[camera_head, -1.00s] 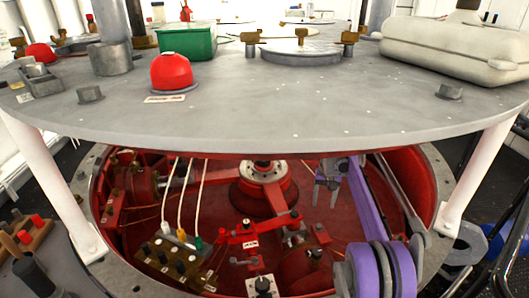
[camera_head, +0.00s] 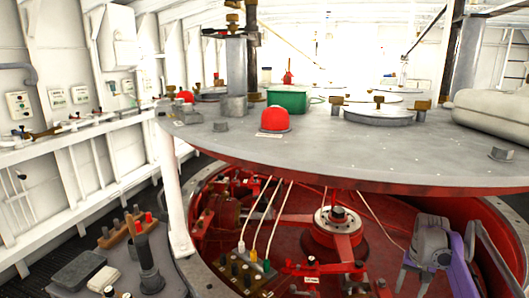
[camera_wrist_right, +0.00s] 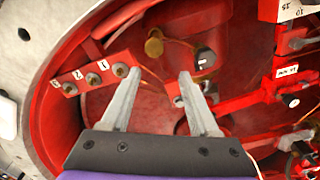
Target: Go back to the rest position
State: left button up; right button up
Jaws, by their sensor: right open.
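My right gripper (camera_head: 414,276) shows at the lower right of the head view, grey with a purple arm link behind it. Its fingers are apart and point down over the red round well (camera_head: 390,205), below the raised grey lid (camera_head: 340,150). In the right wrist view the two grey fingers (camera_wrist_right: 160,74) are spread with nothing between them. Beyond them are the well's red floor and a red strip with numbered bolts (camera_wrist_right: 92,78). My left gripper is not in view.
A white post (camera_head: 176,195) stands at the lid's left. A red dome (camera_head: 274,118), a green box (camera_head: 289,99) and a pale case (camera_head: 492,118) sit on the lid. White cables (camera_head: 282,218) rise from a plug block (camera_head: 240,272) in the well. A side bench (camera_head: 185,285) stands lower left.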

jog(key=s+a+r+n+t+p, duration=0.1)
jog(key=s+a+r+n, duration=0.15)
jog(key=s+a, duration=0.5)
jog(key=s+a+r+n+t+p, duration=0.15)
jog(key=s+a+r, duration=0.25)
jog(key=a, duration=0.6)
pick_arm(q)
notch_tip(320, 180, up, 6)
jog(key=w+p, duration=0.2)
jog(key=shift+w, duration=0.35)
pick_arm(e)
jog(key=s+a+f+n+t, duration=0.1)
jog(key=s+a+f, duration=0.2)
jog(key=s, duration=0.5)
jog(key=s+a+f+n+t, duration=0.1)
jog(key=s+a+f, duration=0.2)
jog(key=s, duration=0.6)
jog(key=shift+a+f, duration=0.3)
jog(key=shift+a, duration=0.8)
